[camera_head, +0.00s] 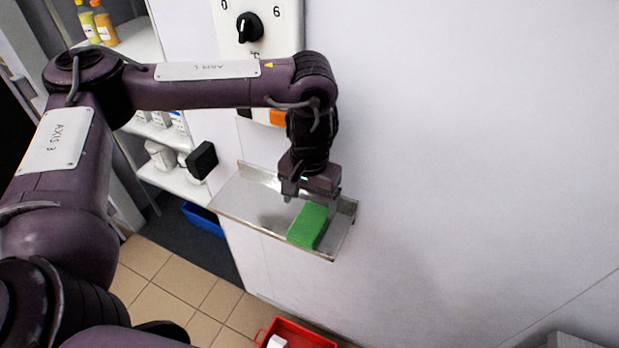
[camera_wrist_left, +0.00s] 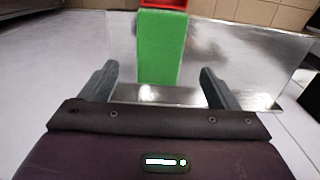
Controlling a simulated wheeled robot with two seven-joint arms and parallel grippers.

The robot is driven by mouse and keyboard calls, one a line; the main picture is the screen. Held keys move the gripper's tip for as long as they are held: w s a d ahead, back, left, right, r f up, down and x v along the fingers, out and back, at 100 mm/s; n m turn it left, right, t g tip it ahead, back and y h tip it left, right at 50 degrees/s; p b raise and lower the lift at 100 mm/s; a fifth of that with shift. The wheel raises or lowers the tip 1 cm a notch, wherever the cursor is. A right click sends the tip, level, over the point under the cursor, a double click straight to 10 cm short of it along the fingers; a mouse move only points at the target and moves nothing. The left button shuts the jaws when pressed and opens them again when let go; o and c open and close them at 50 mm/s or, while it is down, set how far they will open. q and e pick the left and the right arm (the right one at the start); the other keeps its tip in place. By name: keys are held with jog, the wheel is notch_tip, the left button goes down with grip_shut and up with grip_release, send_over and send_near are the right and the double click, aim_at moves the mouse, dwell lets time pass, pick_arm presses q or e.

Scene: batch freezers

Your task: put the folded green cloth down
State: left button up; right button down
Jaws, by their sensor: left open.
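The folded green cloth (camera_head: 308,226) lies on a shallow metal wall shelf (camera_head: 238,203), near its right end. My left gripper (camera_head: 305,196) is just above the cloth's wall-side end, pointing down, with its fingers apart. In the left wrist view, the cloth (camera_wrist_left: 161,50) lies on the shiny shelf (camera_wrist_left: 235,60), ahead of and between the two spread fingers of the left gripper (camera_wrist_left: 158,72). A gap shows on each side, and neither finger touches the cloth there. My right gripper is in neither view.
A control panel with a black knob (camera_head: 249,27) is on the wall above the shelf. A black block (camera_head: 201,160) sticks out left of it. Shelves with bottles (camera_head: 104,24) stand further left. A red crate (camera_head: 300,336) and a blue bin (camera_head: 203,221) are low down. The right wall is bare.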

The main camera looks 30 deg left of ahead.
aim_at(310, 222)
pick_arm(q)
notch_tip(310, 222, up, 6)
jog(key=shift+r, duration=0.2)
jog(key=shift+d+f, duration=0.1)
dwell(0.5)
